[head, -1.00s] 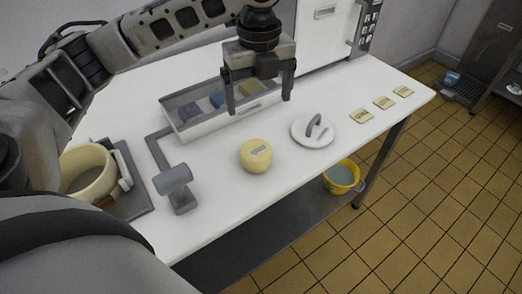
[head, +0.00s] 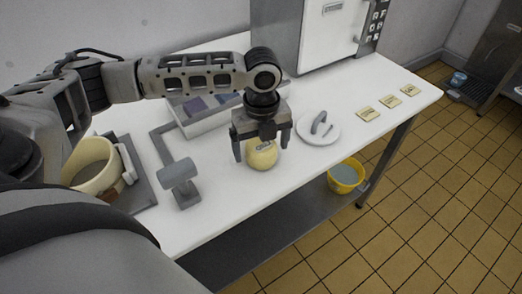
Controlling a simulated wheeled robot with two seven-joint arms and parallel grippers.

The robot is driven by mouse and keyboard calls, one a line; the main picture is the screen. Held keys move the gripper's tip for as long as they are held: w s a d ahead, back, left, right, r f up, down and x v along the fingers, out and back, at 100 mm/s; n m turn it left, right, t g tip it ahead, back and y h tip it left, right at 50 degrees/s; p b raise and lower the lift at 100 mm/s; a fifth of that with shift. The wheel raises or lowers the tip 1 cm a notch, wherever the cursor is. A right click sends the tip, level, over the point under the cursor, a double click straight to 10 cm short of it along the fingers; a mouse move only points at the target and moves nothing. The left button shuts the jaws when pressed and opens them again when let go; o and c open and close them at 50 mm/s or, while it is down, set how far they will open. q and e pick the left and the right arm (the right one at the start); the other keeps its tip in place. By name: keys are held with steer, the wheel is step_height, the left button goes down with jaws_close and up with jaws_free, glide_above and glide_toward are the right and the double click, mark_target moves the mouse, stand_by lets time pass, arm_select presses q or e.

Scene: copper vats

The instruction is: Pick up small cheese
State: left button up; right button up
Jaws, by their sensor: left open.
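The small cheese (head: 263,157) is a round, pale yellow piece with a small label, on the white table near its front edge. My left gripper (head: 262,153) points down over it. Its two fingers are apart, and the gripper hides the top of the cheese. I cannot tell whether the fingers touch it. My right gripper is not in view.
A white lid with a grey handle (head: 319,124) lies just right of the cheese. A grey stand (head: 179,178) and a cream pot (head: 92,170) are at left. A bin of packets (head: 205,122) is behind. Label cards (head: 390,101) lie at right.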

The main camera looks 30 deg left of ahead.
arm_select(q)
steer(key=shift+f, duration=0.5)
steer(key=c, duration=1.2)
steer(key=shift+r, duration=0.1)
steer(key=shift+c, duration=0.2)
